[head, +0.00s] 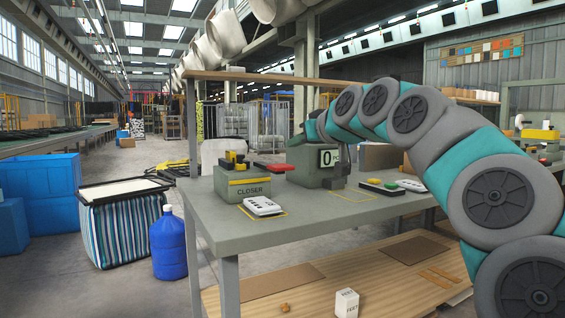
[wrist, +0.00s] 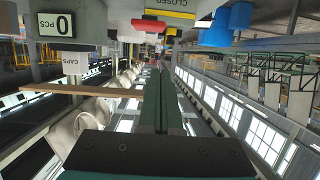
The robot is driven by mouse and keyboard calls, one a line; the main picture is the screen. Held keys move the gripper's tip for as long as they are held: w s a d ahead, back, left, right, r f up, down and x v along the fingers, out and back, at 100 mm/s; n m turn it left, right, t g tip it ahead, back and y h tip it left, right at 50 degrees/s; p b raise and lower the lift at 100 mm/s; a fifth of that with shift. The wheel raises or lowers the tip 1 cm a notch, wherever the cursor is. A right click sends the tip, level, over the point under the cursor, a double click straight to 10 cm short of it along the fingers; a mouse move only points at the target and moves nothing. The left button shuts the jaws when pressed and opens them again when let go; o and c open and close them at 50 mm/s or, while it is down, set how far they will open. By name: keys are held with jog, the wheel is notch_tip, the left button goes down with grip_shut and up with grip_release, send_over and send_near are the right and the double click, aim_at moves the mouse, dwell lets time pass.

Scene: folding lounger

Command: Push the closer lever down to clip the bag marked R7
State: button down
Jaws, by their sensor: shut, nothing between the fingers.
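The closer (head: 243,188), a grey-green box lettered CLOSER, stands at the left front of the grey table. A yellow and black part (head: 235,161) sits on top, with a red bar (head: 270,166) beside it to the right. The closer also shows upside down at the top of the wrist view (wrist: 165,4), with the red part (wrist: 146,25) below it. A white flat packet (head: 263,206) with dark marks lies in front of the closer; I cannot read R7 on it. My gripper (wrist: 160,72) is shut and empty, apart from the closer.
A counter box (head: 312,165) showing 0 stands right of the closer. A striped bin (head: 122,228) and a blue jug (head: 168,245) stand on the floor at left.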

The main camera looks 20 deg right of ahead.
jog(key=shift+w+d+r, duration=0.15)
jog(key=shift+d+r, duration=0.1)
jog(key=shift+d, duration=0.3)
jog(key=shift+w+d+r, duration=0.1)
jog(key=shift+d+r, duration=0.15)
jog(key=shift+d, duration=0.25)
jog(key=shift+w, duration=0.1)
send_over(284, 166)
jog(key=f, duration=0.2)
jog(key=shift+a+f, duration=0.25)
jog(key=shift+f, duration=0.05)
jog(key=shift+s+d+f, duration=0.1)
jog(key=shift+s+f, duration=0.15)
jog(key=shift+f, duration=1.7)
